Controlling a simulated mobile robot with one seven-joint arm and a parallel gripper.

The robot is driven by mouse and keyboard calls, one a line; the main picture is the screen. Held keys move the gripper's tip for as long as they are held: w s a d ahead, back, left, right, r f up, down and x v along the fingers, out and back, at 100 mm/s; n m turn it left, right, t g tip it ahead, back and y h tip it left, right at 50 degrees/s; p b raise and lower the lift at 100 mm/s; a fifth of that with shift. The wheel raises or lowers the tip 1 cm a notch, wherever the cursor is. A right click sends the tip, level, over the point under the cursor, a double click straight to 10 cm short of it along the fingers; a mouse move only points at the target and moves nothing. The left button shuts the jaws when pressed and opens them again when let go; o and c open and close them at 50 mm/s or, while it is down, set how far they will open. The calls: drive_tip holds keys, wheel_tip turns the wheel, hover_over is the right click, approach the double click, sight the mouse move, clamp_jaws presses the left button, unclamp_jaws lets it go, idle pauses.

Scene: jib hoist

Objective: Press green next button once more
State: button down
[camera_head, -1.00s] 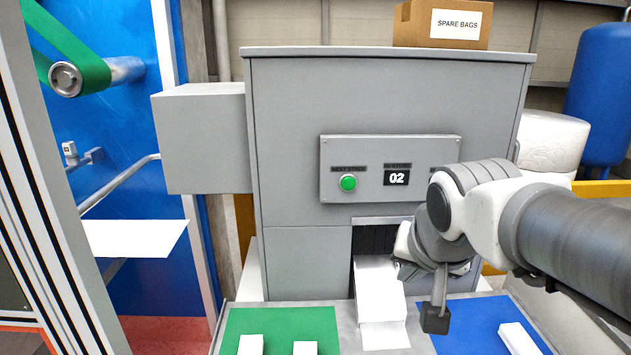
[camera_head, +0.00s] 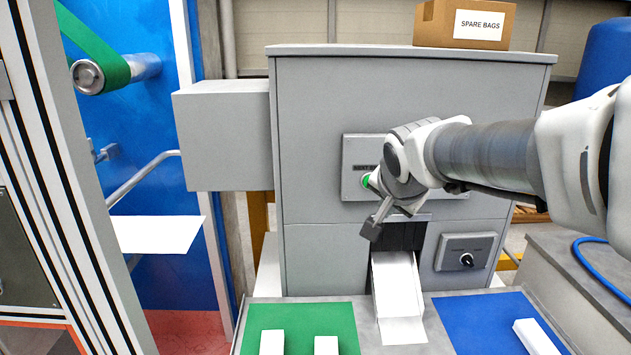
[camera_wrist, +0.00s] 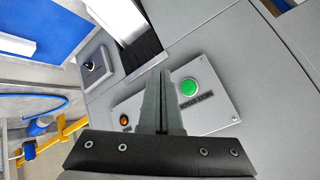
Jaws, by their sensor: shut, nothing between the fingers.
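The green button (camera_head: 366,181) sits at the left of a grey control panel (camera_head: 352,160) on the large grey cabinet. In the head view, my wrist covers part of the button and most of the panel, including the display. In the wrist view, my gripper (camera_wrist: 163,75) is shut and empty, its fingers pointing at the panel. The green button (camera_wrist: 188,88) shows whole, just right of the fingers. An orange button or lamp (camera_wrist: 124,120) is on the same panel, left of the fingers. I cannot tell whether the fingertips touch the panel.
Below the panel, a white chute (camera_head: 397,290) comes from a dark opening. A second panel with a black knob (camera_head: 466,260) is at right. A green mat (camera_head: 300,312) and a blue mat (camera_head: 480,318) with white blocks lie in front. A cardboard box (camera_head: 464,22) is on top.

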drive_tip(key=w+p, duration=0.3)
drive_tip(key=w, duration=0.5)
drive_tip(key=shift+w+p, duration=0.35)
idle(1.8)
drive_tip(key=shift+w, duration=0.45)
drive_tip(key=shift+w, duration=0.45)
idle(0.5)
idle(0.3)
drive_tip(key=shift+s+b, duration=0.7)
drive_tip(key=shift+s, duration=0.2)
